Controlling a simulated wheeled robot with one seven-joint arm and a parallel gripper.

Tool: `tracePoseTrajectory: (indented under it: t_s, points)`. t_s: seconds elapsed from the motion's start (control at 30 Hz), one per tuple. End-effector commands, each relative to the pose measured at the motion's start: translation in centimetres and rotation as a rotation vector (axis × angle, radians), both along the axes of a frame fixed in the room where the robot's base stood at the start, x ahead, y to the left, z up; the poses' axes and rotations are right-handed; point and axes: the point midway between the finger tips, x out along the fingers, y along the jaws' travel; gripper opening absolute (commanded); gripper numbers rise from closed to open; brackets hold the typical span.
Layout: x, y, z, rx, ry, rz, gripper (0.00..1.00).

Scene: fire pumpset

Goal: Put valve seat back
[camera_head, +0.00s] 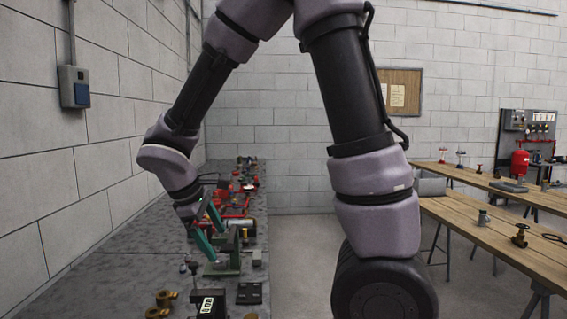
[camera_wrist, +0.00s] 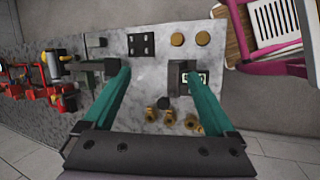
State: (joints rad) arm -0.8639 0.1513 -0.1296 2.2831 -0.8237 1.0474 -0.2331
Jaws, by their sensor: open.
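My gripper (camera_wrist: 155,76) is open, its two green fingers spread over the grey worktop, with nothing seen between the tips. It also shows in the head view (camera_head: 214,240), pointing down over the bench on the left. I cannot tell for certain which part is the valve seat. Several small brass fittings (camera_wrist: 168,117) stand near the lower middle of the wrist view, partly by the right finger. Two round brass pieces (camera_wrist: 177,39) and (camera_wrist: 202,38) lie at the top. In the head view brass parts (camera_head: 165,298) lie at the bench's near end.
A black block with holes (camera_wrist: 141,45) and a black device with a pale display (camera_wrist: 195,78) sit on the worktop. Red pump parts (camera_wrist: 20,78) crowd the left of the wrist view. A pink-framed cart (camera_wrist: 238,40) stands beyond the bench edge. Wooden tables (camera_head: 490,225) are at right.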

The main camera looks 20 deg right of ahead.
Motion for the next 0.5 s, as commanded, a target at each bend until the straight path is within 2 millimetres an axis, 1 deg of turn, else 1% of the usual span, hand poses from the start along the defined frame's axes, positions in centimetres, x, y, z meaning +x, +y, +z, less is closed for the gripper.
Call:
tracePoseTrajectory:
  t_s: [0.03,0.2,0.4,0.5]
  points:
    - [-0.1,-1.9,1.9,0.086,-0.024,-0.116,0.91]
    - [-1.7,-6.8,7.0,0.363,-0.106,-0.484,0.91]
    - [-4.5,-11.1,12.6,0.683,-0.255,-0.872,0.91]
    - [-5.9,-12.5,15.0,0.824,-0.334,-1.024,0.91]
